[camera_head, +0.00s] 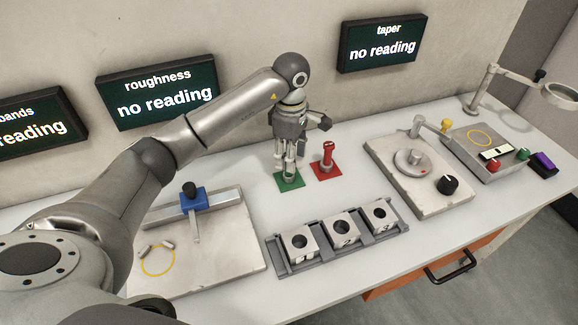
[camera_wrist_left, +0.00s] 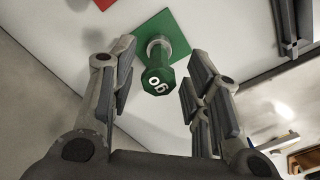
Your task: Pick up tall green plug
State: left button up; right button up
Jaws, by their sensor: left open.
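The green plug (camera_wrist_left: 158,78) stands upright on a green square pad (camera_wrist_left: 170,32) in the left wrist view, with "06" on its top. In the head view the green pad (camera_head: 289,184) shows at the back of the bench, and the plug is mostly hidden by my gripper. My left gripper (camera_head: 288,168) points down over the plug. In the left wrist view its open fingers (camera_wrist_left: 158,92) lie on either side of the plug's top, with gaps on both sides. My right gripper is not in view.
A red plug (camera_head: 328,158) stands on a red pad (camera_head: 322,173) just right of the gripper. In front lies a grey rack (camera_head: 276,244) with three bored blocks. A plate with a blue slide (camera_head: 190,202) is at left, a plate with a black knob (camera_head: 447,184) at right.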

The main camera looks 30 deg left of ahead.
pick_arm(q)
jog(key=shift+a+f+p, duration=0.15)
jog(key=shift+f+p, duration=0.1)
jog(key=shift+f, duration=0.85)
jog(key=shift+a+f+p, duration=0.1)
jog(key=shift+f+p, duration=0.1)
jog(key=shift+f, duration=0.9)
grip_shut()
